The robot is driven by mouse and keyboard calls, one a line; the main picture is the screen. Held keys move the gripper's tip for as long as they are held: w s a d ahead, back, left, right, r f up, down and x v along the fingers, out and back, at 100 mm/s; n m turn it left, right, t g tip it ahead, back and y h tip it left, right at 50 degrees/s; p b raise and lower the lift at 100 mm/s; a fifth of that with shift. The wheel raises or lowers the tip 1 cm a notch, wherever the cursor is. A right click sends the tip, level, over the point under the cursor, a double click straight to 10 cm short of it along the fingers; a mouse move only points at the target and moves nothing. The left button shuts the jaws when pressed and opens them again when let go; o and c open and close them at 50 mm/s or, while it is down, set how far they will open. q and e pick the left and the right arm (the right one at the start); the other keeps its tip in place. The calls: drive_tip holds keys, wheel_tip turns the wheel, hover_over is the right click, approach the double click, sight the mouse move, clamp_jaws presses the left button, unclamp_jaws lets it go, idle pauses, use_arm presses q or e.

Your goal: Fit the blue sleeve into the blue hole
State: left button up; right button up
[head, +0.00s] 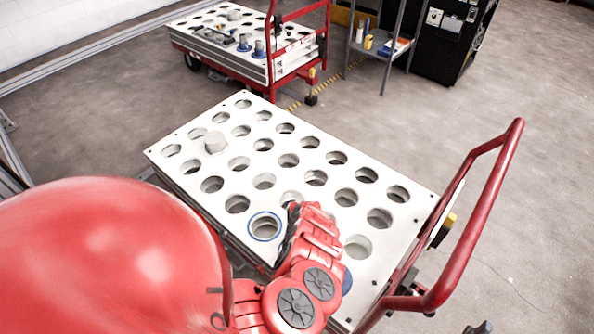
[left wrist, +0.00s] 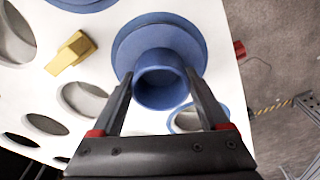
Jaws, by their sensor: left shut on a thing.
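My left gripper (left wrist: 160,76) is shut on the blue sleeve (left wrist: 160,88), with one dark finger on each side of its narrow tube. The sleeve's wide flange (left wrist: 128,42) is beyond the tube, toward the white panel. In the left wrist view the blue-rimmed hole (left wrist: 184,121) is just below and right of the sleeve, partly behind a finger. In the head view the blue-rimmed hole (head: 265,240) is empty, left of my red arm. My fingers and the held sleeve are not clear there. I cannot tell the sleeve's height above the panel. My right gripper is not in view.
A yellow block (left wrist: 70,54) is left of the sleeve. A second cart (head: 215,45) and a shelf stand behind.

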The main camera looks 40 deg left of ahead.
use_arm(q)
drive_tip(key=shift+f+b, duration=0.3)
drive_tip(key=shift+f, duration=0.1)
drive_tip(key=o, duration=1.5)
drive_tip(key=shift+r, duration=0.1)
drive_tip(key=r+p, duration=0.3)
drive_tip(key=r, duration=0.2)
drive_tip(key=d+r+p, duration=0.1)
drive_tip(key=r+p, duration=0.2)
drive_tip(key=r, duration=0.3)
drive_tip(key=s+d+r+p, duration=0.1)
drive_tip(key=r+p, duration=0.2)
drive_tip(key=r, duration=0.3)
drive_tip(key=shift+r+p, duration=0.1)
drive_tip(key=shift+p, duration=0.3)
drive_tip(key=shift+a, duration=0.1)
